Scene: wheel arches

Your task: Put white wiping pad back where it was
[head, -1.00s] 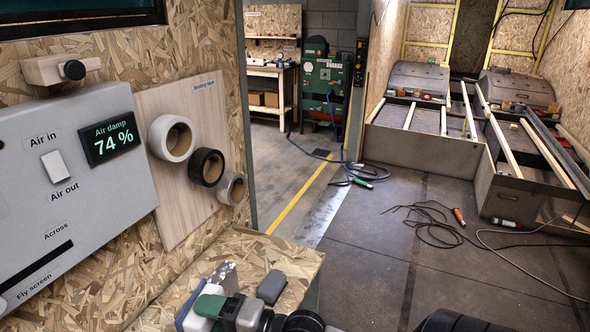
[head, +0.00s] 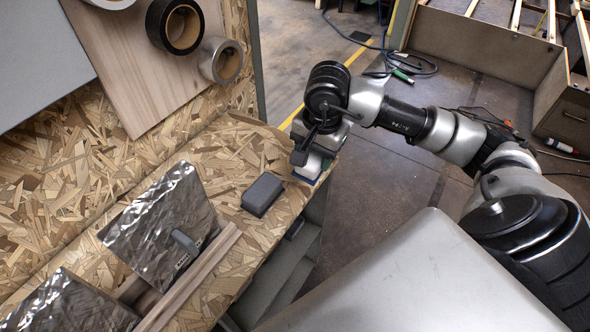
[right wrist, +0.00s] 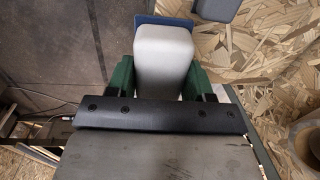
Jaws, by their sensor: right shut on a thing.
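The white wiping pad (head: 312,162) is a white block with a blue layer on one face. It is at the right end of the chipboard bench (head: 240,150) in the head view, by the edge. My right gripper (head: 306,150) is shut on it. In the right wrist view, the green fingers of my right gripper (right wrist: 163,75) stand on both sides of the white pad (right wrist: 165,50), with the blue layer beyond it. Whether the pad touches the bench or hangs above it, I cannot tell. My left gripper is not in view.
A dark grey block (head: 262,194) lies on the bench left of the pad. Further left are a crinkled metal sheet (head: 160,225) with a handle and wooden strips (head: 190,275). Tape rolls (head: 180,25) hang on the wall board. The floor lies beyond the bench edge.

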